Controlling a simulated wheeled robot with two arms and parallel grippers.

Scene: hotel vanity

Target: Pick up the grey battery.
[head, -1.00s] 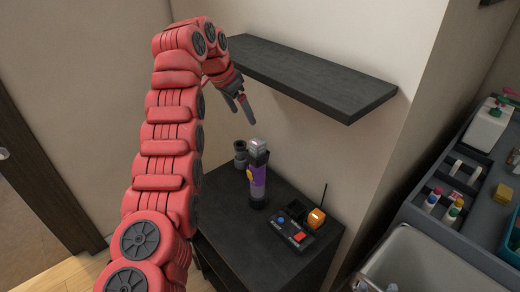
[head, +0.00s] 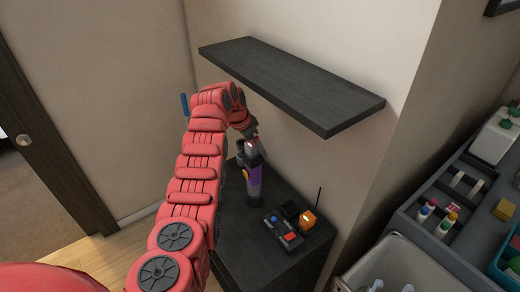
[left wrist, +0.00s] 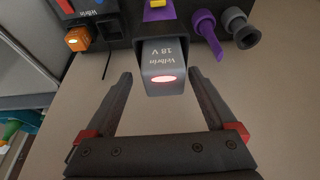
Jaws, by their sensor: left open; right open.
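The grey battery (left wrist: 165,62), marked 18 V with a glowing red light, sits on the end of an upright purple and grey tool (head: 254,180) on a dark cabinet. In the head view the battery (head: 252,149) shows on top of the tool, partly hidden by my gripper. My left gripper (head: 250,135) is open just above it. In the left wrist view the fingers of my left gripper (left wrist: 161,76) stand on either side of the battery's end, with gaps showing on both sides. My right gripper is not in view.
A dark shelf (head: 290,85) juts from the wall above the cabinet (head: 240,245). A device with red and blue buttons (head: 283,232) and an orange block (head: 308,220) stand right of the tool. A purple piece (left wrist: 207,32) and a grey cylinder (left wrist: 240,28) are close by.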

